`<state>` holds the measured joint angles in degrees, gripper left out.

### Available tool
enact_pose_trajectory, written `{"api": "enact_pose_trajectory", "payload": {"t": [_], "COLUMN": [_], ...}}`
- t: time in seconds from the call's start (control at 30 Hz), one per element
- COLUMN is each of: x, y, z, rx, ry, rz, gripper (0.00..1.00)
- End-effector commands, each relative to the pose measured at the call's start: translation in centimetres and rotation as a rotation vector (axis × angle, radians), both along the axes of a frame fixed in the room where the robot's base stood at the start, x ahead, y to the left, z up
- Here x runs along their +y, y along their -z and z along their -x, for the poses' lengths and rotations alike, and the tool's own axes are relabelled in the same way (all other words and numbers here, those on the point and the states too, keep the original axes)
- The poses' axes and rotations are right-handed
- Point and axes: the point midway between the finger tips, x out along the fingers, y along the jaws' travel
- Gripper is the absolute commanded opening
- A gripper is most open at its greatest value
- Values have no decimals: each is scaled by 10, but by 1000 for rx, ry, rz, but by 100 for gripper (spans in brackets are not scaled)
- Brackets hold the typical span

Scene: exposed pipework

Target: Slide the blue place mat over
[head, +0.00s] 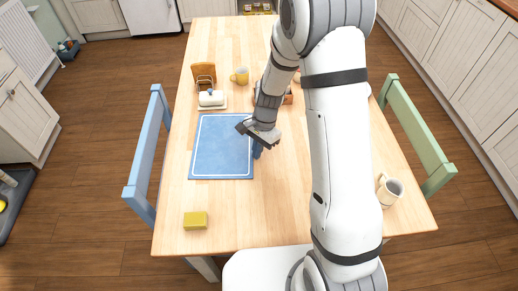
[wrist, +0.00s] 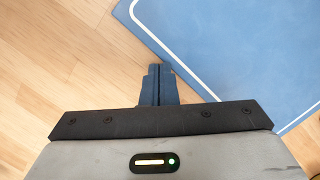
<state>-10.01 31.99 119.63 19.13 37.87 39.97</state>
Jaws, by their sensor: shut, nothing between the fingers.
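The blue place mat (head: 222,150) with a white border line lies flat on the wooden table, left of my arm. In the wrist view the mat (wrist: 240,50) fills the upper right, with a rounded corner near the top middle. My gripper (head: 257,152) is at the mat's right edge in the head view, pointing down. In the wrist view its blue fingers (wrist: 159,84) are together with nothing between them, by the mat's edge. I cannot tell whether the fingertips touch the mat or the table.
A white butter dish (head: 211,99) stands just behind the mat, with a yellow mug (head: 240,76) and a brown holder (head: 204,74) beyond. A yellow sponge (head: 195,221) lies in front. A beige mug (head: 390,190) stands at right. Blue (head: 148,150) and green (head: 418,135) chairs flank the table.

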Motion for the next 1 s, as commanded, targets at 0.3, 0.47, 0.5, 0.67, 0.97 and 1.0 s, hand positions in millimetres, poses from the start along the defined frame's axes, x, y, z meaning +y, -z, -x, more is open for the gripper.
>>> {"api": "enact_pose_trajectory", "payload": {"t": [0.3,0.47,0.5,0.67,0.97,1.0], "x": [21,20,20,19,10,9], "y": [0,0,0,-10,-58,-63], "z": [20,20,20,17,9,8], "rx": [0,0,0,-3,-3,-3], "ry": [0,0,1,1,1,1], "rz": [0,0,0,-1,-1,-1], "gripper": [0,0,0,0,0,0]}}
